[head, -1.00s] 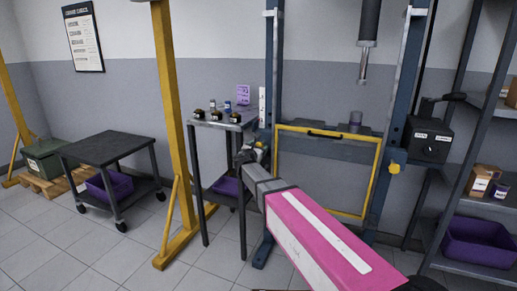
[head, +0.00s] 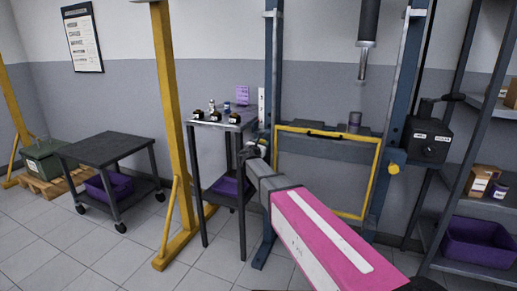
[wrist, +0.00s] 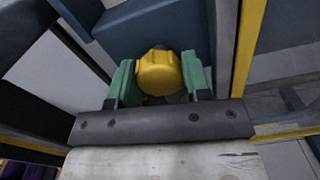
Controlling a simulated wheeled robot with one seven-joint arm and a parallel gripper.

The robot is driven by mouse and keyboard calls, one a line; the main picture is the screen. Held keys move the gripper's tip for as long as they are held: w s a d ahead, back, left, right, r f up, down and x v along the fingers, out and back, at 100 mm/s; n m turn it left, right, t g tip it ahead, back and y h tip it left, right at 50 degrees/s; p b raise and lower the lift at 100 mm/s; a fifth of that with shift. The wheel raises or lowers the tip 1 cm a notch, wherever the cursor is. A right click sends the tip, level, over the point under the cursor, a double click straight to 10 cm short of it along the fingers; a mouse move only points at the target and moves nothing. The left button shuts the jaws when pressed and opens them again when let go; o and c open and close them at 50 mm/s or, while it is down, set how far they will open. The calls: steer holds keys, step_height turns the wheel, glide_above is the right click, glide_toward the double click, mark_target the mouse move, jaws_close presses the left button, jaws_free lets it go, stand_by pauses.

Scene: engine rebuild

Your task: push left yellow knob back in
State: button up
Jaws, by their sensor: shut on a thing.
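The left yellow knob (wrist: 160,73) sits in the middle of the wrist view, against the blue post of the press frame. My gripper (wrist: 158,78) has its green fingers on either side of the knob and is shut on it. How far the knob stands out from the post cannot be told. A second yellow knob (head: 394,169) is on the right post, apart from my gripper.
The yellow-framed guard (head: 376,180) spans the press between the posts. A tall narrow table (head: 215,124) with small parts stands just left of my gripper. A yellow post (head: 172,120) rises farther left. Shelving (head: 482,170) stands at the right.

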steer(key=shift+w+d, duration=0.2)
steer(key=shift+w, duration=0.5)
